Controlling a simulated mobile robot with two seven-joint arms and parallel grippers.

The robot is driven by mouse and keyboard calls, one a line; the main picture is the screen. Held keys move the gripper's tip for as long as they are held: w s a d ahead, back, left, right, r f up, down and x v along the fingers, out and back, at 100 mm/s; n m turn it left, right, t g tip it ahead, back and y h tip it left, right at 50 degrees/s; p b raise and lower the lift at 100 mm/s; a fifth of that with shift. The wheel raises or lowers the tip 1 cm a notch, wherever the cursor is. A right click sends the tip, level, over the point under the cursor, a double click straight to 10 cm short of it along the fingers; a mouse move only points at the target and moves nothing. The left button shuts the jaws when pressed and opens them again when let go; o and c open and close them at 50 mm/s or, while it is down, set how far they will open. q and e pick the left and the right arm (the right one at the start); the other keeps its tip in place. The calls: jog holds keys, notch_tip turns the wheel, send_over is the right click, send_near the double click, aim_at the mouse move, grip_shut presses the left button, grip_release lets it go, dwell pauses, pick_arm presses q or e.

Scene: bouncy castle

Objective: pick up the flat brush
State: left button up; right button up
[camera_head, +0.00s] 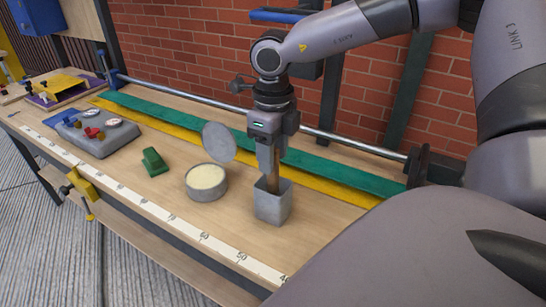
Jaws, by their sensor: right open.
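A square grey cup (272,206) stands on the workbench. A brown upright strip (273,177), which looks like the flat brush's handle, rises from its opening; the rest of it is hidden in the cup and behind my gripper. My right gripper (271,163) points down directly over the cup. Its jaws are open and its fingers are close around or beside the brown strip; I cannot tell whether they touch it. My left gripper is not in view.
A round tin (206,184) with pale contents and its tilted lid (219,143) stand left of the cup. Further left are a green block (154,162) and a grey gauge unit (96,136). A metal rail (255,116) runs behind. A ruler strip (160,211) lines the bench's front edge.

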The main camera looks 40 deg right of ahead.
grip_shut()
jog(key=shift+r, duration=0.1)
